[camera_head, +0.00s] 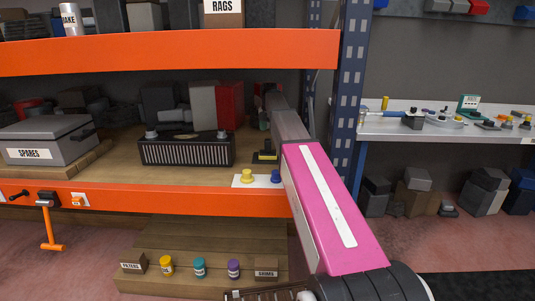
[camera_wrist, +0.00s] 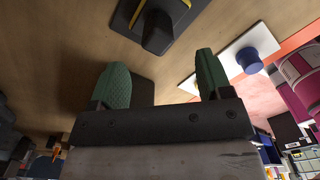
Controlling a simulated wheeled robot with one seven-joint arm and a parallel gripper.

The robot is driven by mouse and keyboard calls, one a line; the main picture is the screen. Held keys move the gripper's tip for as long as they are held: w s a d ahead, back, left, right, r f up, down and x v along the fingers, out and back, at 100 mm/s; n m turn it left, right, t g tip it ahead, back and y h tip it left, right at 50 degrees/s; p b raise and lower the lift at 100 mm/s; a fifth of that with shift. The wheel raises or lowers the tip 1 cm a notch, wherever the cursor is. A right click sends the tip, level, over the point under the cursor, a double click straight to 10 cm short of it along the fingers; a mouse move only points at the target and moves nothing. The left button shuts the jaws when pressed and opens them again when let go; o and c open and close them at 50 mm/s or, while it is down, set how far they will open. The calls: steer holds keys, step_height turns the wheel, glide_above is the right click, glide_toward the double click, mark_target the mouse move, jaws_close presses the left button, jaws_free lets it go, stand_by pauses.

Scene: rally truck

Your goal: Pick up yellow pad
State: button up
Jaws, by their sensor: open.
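A yellow round knob-like piece (camera_head: 247,176) stands on a white plate (camera_head: 262,182) at the shelf's front edge, left of a blue one (camera_head: 276,179). A black block with a yellow band (camera_head: 265,157) lies just behind the plate; it also shows at the top of the wrist view (camera_wrist: 158,28). I cannot tell which of the two is the yellow pad.
A black ribbed box (camera_head: 187,151) stands left of the block, and a grey SPARES case (camera_head: 45,140) farther left. A red box (camera_head: 230,105) is behind. The orange upper beam (camera_head: 170,50) and blue upright (camera_head: 350,90) bound the shelf space.

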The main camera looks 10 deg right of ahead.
mark_target(268, 143)
steer(key=f, duration=0.8)
steer(key=shift+a+f, duration=0.3)
steer(key=shift+f, duration=0.05)
steer(key=c, duration=1.2)
steer(key=shift+o, duration=0.2)
steer(key=shift+r, duration=0.1)
steer(key=shift+w+r, duration=0.1)
steer(key=shift+r, duration=0.35)
step_height(268, 143, up, 2)
steer(key=shift+r, duration=0.25)
steer(key=s+a+r, duration=0.1)
steer(key=s+r, duration=0.6)
steer(key=s, duration=0.4)
steer(key=shift+s+a+r, duration=0.25)
steer(key=shift+s+a, duration=0.05)
steer(key=shift+a, duration=0.05)
